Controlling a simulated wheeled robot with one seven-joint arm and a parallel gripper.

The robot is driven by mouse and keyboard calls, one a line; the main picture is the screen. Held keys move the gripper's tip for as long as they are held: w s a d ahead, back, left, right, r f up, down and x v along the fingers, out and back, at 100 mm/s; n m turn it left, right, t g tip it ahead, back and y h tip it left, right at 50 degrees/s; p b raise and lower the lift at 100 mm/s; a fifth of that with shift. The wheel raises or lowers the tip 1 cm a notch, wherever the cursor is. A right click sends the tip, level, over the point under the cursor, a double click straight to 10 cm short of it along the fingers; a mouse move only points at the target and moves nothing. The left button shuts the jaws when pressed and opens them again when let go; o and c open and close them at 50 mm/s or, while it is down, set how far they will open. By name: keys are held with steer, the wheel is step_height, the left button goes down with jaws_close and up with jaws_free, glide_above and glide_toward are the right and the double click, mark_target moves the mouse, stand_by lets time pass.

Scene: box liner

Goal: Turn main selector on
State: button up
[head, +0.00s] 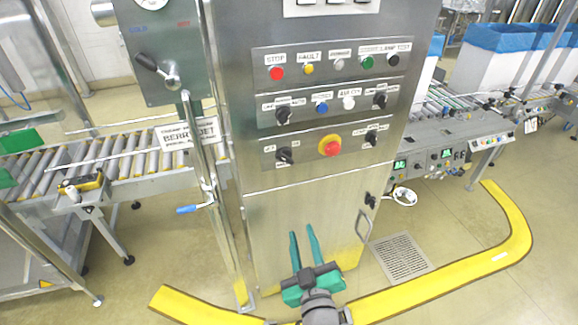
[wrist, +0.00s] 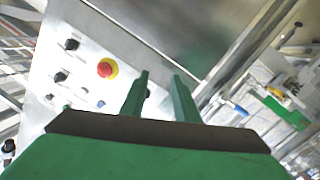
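A steel cabinet (head: 300,215) carries a control panel with several black rotary selectors. They include a lower left knob (head: 284,155), a lower right knob (head: 371,138), a middle left knob (head: 283,116) and a middle right knob (head: 380,100). The labels are too blurred for me to tell which is the main selector. A red mushroom button (head: 330,146) on yellow sits between the lower knobs; it also shows in the wrist view (wrist: 107,68). My gripper (head: 303,232) has green fingers, is open and empty, and is below the panel, touching no knob.
Rows of coloured buttons, such as a red stop button (head: 276,73), surround the knobs. A vertical pipe with a blue-handled valve (head: 188,209) stands left of the cabinet. Roller conveyors flank both sides. A yellow floor strip (head: 450,283) and a drain grate (head: 401,257) lie at right.

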mark_target(287, 161)
steer(key=w+r+n+y, duration=0.2)
steer(key=r+n, duration=0.1)
steer(key=r, duration=0.3)
steer(key=w+r+n+y, duration=0.1)
steer(key=w+r+n, duration=0.2)
steer(key=r, duration=0.2)
steer(key=x, duration=0.8)
steer(key=shift+w+a+r, duration=0.15)
steer(key=shift+w+r, duration=0.1)
steer(key=shift+w, duration=0.05)
steer(key=shift+x, duration=0.75)
steer(key=shift+a, duration=0.1)
jaws_close()
